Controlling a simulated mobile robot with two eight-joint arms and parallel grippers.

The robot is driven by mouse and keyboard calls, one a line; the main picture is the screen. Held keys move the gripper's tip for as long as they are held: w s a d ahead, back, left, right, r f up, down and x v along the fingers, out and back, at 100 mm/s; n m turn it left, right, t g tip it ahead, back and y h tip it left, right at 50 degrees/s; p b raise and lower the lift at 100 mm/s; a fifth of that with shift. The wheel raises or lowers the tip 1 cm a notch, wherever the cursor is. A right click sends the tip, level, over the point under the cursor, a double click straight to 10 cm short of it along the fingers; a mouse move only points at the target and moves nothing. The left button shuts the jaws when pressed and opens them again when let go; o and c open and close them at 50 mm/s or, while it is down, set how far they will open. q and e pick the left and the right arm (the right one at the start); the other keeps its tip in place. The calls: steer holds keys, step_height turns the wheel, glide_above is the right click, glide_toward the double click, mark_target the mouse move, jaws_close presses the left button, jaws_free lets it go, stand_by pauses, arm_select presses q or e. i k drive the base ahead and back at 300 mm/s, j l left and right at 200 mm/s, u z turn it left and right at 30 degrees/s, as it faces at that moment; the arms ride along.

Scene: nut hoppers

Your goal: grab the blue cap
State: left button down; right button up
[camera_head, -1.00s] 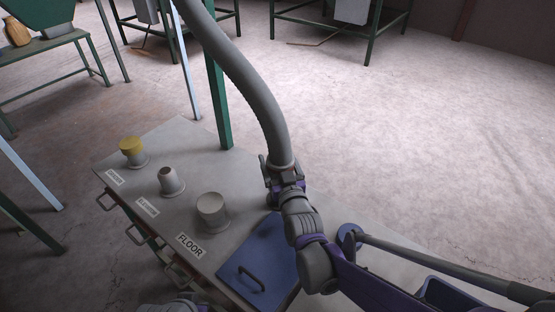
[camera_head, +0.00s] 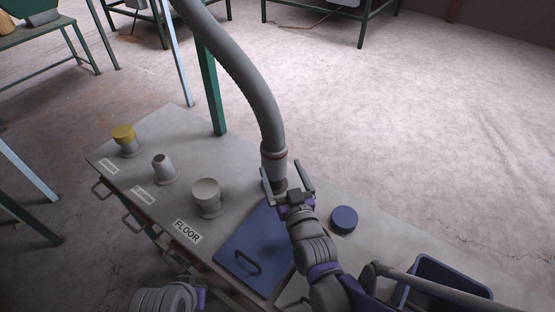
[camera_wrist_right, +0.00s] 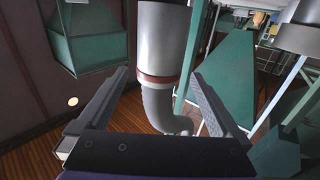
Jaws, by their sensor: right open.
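The blue cap (camera_head: 344,219) is a round, flat disc lying on the grey table top, to the right of my right gripper in the head view. My right gripper (camera_head: 283,168) is open, its two fingers spread on either side of the lower end of the grey hose (camera_head: 273,155). In the right wrist view the hose (camera_wrist_right: 161,60) passes between the spread fingers, and the cap cannot be made out there.
A blue lid with a handle (camera_head: 250,250) lies left of my right arm. Three ports stand at left, one with a yellow cap (camera_head: 123,132), near a FLOOR label (camera_head: 187,231). A blue bin (camera_head: 465,272) is at lower right. A green post (camera_head: 212,95) stands behind.

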mark_target(345, 220)
steer(key=k+j, duration=0.8)
steer(key=j, duration=0.1)
